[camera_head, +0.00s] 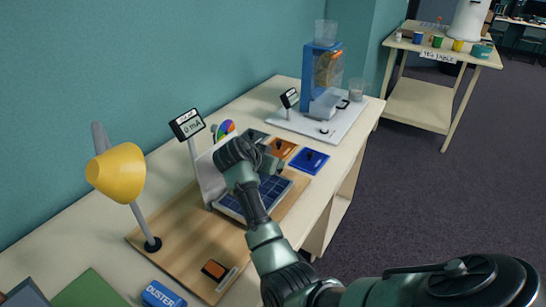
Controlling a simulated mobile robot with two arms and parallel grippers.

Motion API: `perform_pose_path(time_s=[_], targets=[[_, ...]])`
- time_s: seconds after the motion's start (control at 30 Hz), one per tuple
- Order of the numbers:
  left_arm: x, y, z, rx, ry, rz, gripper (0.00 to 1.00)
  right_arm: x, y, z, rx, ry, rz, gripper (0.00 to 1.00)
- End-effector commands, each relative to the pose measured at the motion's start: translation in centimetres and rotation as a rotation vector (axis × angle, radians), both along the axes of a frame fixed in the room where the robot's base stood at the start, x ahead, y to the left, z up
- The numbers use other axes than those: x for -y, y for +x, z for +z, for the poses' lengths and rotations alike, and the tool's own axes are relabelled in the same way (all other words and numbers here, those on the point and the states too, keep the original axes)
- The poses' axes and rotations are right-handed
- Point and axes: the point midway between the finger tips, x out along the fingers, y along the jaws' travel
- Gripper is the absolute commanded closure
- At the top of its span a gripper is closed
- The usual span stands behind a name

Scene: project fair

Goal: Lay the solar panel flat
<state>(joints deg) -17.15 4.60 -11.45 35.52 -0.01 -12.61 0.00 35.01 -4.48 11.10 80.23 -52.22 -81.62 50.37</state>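The solar panel (268,193) is a dark blue gridded plate over the wooden board (180,240), partly hidden by my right arm. It looks low and close to flat, but I cannot tell its exact tilt. A pale upright plate (207,178) stands along its left edge. My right gripper (268,163) is above the panel's far end, its fingers mostly hidden by the hand. I cannot tell whether it touches the panel or is open. My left gripper is not in view.
A yellow lamp (116,172) and a meter reading mA (187,124) stand on the board. A blue duster (163,295) lies in front. A blue machine (321,75) stands on a white base farther back.

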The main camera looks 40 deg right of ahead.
Motion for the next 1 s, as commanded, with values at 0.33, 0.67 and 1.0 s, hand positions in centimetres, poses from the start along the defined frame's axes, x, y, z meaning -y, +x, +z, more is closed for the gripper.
perform_pose_path(time_s=[0.33, 0.67, 1.0], targets=[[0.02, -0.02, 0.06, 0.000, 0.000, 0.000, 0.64, 0.06, 0.02, -0.56, -0.010, 0.022, 0.001, 1.00], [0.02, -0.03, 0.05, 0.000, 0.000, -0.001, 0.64, 0.06, 0.00, -0.57, -0.010, 0.021, 0.000, 0.59], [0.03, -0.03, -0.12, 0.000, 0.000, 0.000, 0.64, -0.54, -0.12, 0.09, -0.005, 0.017, 0.001, 0.59]])
